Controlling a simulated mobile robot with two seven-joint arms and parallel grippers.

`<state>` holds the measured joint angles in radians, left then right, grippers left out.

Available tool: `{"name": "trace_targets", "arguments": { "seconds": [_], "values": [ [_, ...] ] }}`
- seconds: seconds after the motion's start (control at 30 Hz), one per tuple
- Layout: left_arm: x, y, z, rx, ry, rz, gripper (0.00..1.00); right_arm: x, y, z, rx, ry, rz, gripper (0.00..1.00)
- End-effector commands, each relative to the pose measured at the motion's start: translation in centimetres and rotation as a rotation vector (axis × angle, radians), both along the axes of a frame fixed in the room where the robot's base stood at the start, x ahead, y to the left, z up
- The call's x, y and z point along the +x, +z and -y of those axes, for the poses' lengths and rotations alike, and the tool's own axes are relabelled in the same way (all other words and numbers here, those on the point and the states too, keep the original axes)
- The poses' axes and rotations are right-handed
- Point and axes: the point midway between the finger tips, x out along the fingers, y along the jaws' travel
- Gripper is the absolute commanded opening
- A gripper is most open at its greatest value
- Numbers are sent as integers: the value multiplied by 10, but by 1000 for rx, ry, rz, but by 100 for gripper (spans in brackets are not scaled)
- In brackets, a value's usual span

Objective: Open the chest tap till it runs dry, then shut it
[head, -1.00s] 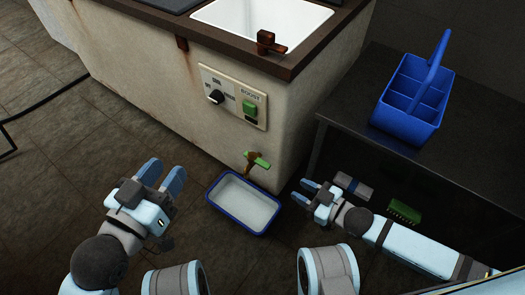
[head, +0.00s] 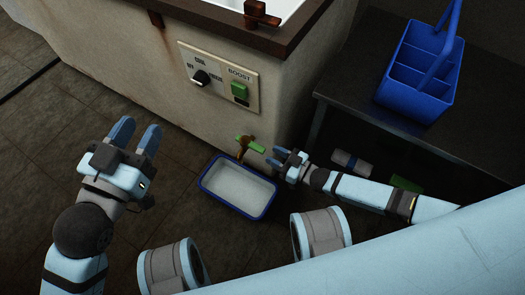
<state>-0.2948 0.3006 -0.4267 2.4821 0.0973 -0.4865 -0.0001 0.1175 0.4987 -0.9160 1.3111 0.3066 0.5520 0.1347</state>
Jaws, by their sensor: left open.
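The chest tap, with a brown spout (head: 241,154) and green lever (head: 250,144), sticks out low on the front of the pale, stained chest (head: 215,115). The lever points down to the right. A blue-rimmed tray (head: 232,213) with a pale grey inside stands on the floor below the spout; I cannot make out a stream. My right gripper (head: 277,158) is just right of the lever, fingers toward it and slightly apart, with nothing seen between them. My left gripper (head: 137,133) is open and empty, well left of the tap.
A control panel (head: 219,79) with a black knob and green switch is above the tap. A dark table (head: 455,130) at the right bears a blue caddy (head: 410,97). A grey item (head: 350,163) and a green item (head: 406,184) lie under it.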

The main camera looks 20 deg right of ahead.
Motion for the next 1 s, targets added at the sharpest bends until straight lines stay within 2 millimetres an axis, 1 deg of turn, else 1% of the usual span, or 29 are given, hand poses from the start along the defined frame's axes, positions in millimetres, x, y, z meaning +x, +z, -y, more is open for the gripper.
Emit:
{"name": "trace_targets", "arguments": {
  "seconds": [0.03, 0.1, 0.2, 0.3, 0.43, 0.67, 0.77, 0.8, 0.83, 1.0],
  "values": [
    [2, -2, -2, 15, 1, 28, 43, 8, -3, -8, 2, 1, 4, 36],
    [5, -1, -3, 32, 2, 56, 43, 16, -3, -16, 1, 1, 2, 36],
    [7, 1, -5, 53, 5, 88, 43, 25, -2, -25, 0, 0, 1, 36],
    [9, 5, -6, 61, 5, 116, 43, 31, -2, -31, 0, 0, 0, 36],
    [9, 9, -6, 69, 4, 136, 43, 34, 0, -34, -1, 0, 1, 36],
    [8, 9, -7, 76, 2, 135, 43, 34, 0, -34, -1, 0, 0, 36],
    [8, 8, -7, 74, 2, 132, 43, 34, 0, -34, -1, 0, 0, 16],
    [8, 8, -7, 73, 3, 132, 43, 34, 0, -34, -1, 0, 0, 6],
    [8, 8, -7, 72, 3, 131, 43, 34, 0, -34, -1, 0, 0, 0],
    [8, 8, -6, 67, 5, 128, 43, 34, 0, -34, -1, 0, -1, 0]
  ]
}}
